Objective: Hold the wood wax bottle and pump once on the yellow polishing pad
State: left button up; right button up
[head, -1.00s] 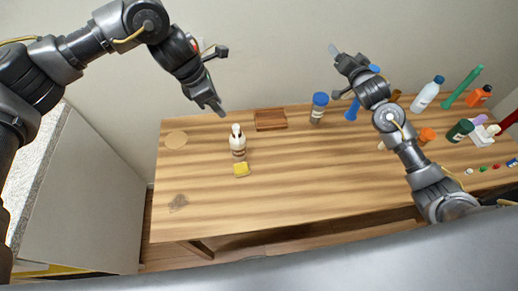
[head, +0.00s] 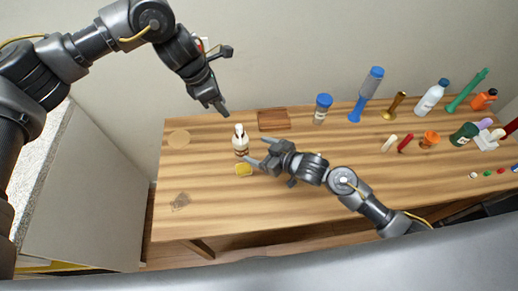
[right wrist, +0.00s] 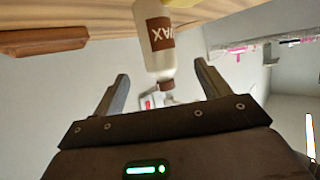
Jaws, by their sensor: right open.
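The wood wax bottle (head: 240,146), cream with a brown label and a white pump top, stands upright on the wooden table. The yellow polishing pad (head: 244,170) lies just in front of it. My right gripper (head: 258,151) is open and empty, just right of the bottle. In the right wrist view the bottle (right wrist: 160,50) appears upside down, ahead of and between the open fingers (right wrist: 163,90). A bit of the pad (right wrist: 178,3) shows at the top edge. My left gripper (head: 217,110) hangs above and behind the bottle; its opening is unclear.
A brown wooden tray (head: 273,120) lies behind the bottle, with a blue-lidded jar (head: 321,109) to its right. Several bottles and small items, including a white bottle (head: 432,97), crowd the right end. A round disc (head: 179,139) lies at left.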

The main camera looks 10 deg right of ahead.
aim_at(237, 142)
jog(key=x, duration=1.1)
jog(key=shift+r, duration=0.1)
